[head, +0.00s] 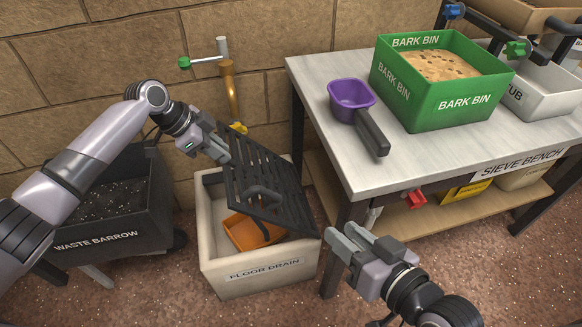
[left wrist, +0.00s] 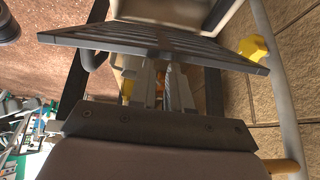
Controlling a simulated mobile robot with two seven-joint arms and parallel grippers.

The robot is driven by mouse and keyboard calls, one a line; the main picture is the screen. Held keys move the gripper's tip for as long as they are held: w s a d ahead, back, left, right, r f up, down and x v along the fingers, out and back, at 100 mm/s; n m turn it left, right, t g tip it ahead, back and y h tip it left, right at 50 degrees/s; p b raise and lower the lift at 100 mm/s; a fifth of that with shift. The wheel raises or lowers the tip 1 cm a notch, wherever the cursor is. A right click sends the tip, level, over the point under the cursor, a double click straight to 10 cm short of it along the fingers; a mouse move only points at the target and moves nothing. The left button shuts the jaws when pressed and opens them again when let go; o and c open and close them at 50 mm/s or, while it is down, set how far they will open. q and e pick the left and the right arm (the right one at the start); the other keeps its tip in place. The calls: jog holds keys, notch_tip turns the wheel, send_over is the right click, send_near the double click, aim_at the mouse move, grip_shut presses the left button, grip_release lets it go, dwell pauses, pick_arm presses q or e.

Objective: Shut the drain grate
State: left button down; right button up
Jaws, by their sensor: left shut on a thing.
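The dark slatted drain grate (head: 277,180) is raised and tilted over the pale box labelled FLOOR DRAIN (head: 264,271), with the front left of the box uncovered. A dark curved handle stands on the grate's face. My left gripper (head: 224,152) is shut on the grate at its upper left edge. The left wrist view shows the grate (left wrist: 150,44) across the fingers (left wrist: 148,85); the exact contact is partly hidden. An orange tray (head: 250,233) is inside the drain, partly behind the grate. My right gripper (head: 340,234) is open and empty, right of the drain's front corner.
The sieve bench (head: 330,72) stands close on the right, with a purple scoop (head: 350,95) and a green bark bin (head: 440,98) on top. A waste barrow (head: 112,238) is on the left. A brass tap pipe (head: 231,88) rises behind the drain near the wall.

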pick_arm(q)
jog(key=f, duration=0.1)
jog(key=s+f, duration=0.1)
jog(key=f, duration=0.1)
jog(key=shift+s+d+f, duration=0.1)
jog(key=shift+s+d, duration=0.05)
jog(key=shift+d, duration=0.05)
jog(key=shift+s+a+f+b, duration=0.25)
jog(key=shift+a+f+b, duration=0.25)
jog(key=shift+a+f, duration=0.5)
jog(key=shift+s+a+f+b, duration=0.25)
jog(key=shift+a+f+b, duration=0.2)
jog(key=shift+a+f, duration=0.5)
jog(key=shift+d+f, duration=0.2)
jog(key=a+f+b, duration=0.3)
jog(key=f, duration=0.2)
jog(key=shift+s+a, duration=0.15)
jog(key=shift+s, duration=0.05)
jog(key=shift+a, duration=0.1)
jog(key=shift+f, duration=0.1)
